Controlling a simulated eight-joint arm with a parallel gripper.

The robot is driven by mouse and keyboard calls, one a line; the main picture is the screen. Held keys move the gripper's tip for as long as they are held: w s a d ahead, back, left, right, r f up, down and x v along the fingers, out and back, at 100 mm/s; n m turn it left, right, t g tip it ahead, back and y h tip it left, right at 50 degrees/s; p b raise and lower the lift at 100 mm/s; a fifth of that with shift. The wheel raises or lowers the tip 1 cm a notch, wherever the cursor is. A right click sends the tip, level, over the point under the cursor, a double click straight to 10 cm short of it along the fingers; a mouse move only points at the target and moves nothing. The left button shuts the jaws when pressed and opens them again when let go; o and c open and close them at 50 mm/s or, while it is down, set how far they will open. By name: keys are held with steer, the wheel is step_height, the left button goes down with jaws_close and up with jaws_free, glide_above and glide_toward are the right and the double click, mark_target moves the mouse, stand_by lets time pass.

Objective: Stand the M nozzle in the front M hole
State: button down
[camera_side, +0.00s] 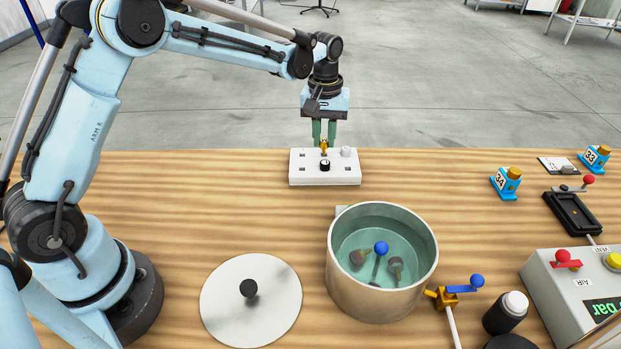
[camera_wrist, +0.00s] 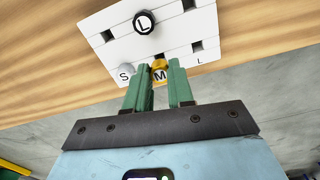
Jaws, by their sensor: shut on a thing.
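My gripper (camera_side: 324,137) points down over the back edge of the white nozzle block (camera_side: 298,179). Its green fingers are shut on the brass-coloured M nozzle (camera_side: 324,146); in the wrist view the M nozzle (camera_wrist: 159,66) shows between them, partly hidden. It is at the middle of the back row; I cannot tell whether it is seated or just above. The black L nozzle (camera_side: 325,165) stands in the middle place of the front row; its L top shows in the wrist view (camera_wrist: 144,22). The pale S nozzle (camera_side: 346,152) stands at the back right in the side view.
Other block holes are empty. A metal pot (camera_side: 335,265) of liquid with several parts stands in front, beside a round lid (camera_side: 228,300). Blue-and-yellow units (camera_side: 506,182) and a grey control box (camera_side: 570,295) are at the right. The wooden table around the block is clear.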

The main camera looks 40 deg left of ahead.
steer(key=shift+f, duration=1.15)
steer(key=c, duration=0.9)
jaws_free()
steer(key=shift+r, duration=3.5)
